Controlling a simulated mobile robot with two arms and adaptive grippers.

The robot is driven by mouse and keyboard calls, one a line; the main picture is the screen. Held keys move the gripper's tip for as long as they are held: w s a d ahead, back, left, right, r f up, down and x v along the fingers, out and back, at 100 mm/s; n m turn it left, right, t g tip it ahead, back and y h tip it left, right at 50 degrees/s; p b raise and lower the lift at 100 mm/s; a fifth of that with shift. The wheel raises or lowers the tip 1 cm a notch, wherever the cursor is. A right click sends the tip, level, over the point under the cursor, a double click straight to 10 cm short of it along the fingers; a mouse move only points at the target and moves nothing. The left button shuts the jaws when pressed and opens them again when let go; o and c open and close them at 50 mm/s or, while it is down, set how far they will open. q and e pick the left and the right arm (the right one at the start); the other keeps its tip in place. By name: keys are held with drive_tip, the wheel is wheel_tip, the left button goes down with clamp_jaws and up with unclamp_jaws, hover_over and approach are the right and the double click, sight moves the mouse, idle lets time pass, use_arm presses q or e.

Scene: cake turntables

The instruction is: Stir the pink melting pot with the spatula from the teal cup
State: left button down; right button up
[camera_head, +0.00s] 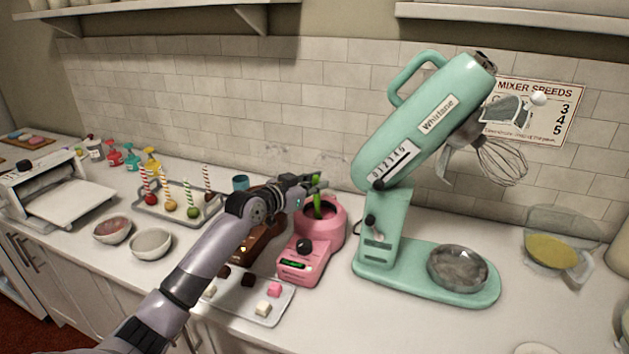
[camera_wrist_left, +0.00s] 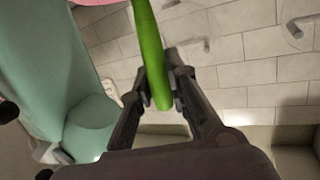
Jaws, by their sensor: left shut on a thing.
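The pink melting pot (camera_head: 334,235) stands on the counter left of the mixer, with its dial and lit display in front. My left gripper (camera_head: 313,181) is above the pot, shut on the green spatula (camera_head: 317,205). The spatula points down, its lower end inside the pot opening; how deep it reaches is hidden. The left wrist view shows the green handle (camera_wrist_left: 151,55) between the two fingers, with a bit of pink at the top edge. The teal cup (camera_head: 240,183) stands behind my left arm, partly hidden. My right gripper is not in view.
A large teal stand mixer (camera_head: 377,230) with a raised head and whisk stands close right of the pot. A tray of chocolate and candy pieces (camera_head: 283,306) lies in front. A cake pop tray (camera_head: 149,205) and two bowls are at left.

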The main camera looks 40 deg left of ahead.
use_arm(q)
drive_tip(key=shift+w+d+f, duration=0.1)
drive_tip(key=shift+w+d, duration=0.05)
drive_tip(key=shift+d, duration=0.05)
drive_tip(key=shift+a, duration=0.1)
drive_tip(key=shift+r+p, duration=0.55)
drive_tip(key=shift+r, duration=0.05)
wheel_tip(320, 180, up, 4)
drive_tip(key=p, duration=0.3)
drive_tip(key=shift+f, duration=0.2)
drive_tip(key=shift+r, duration=0.35)
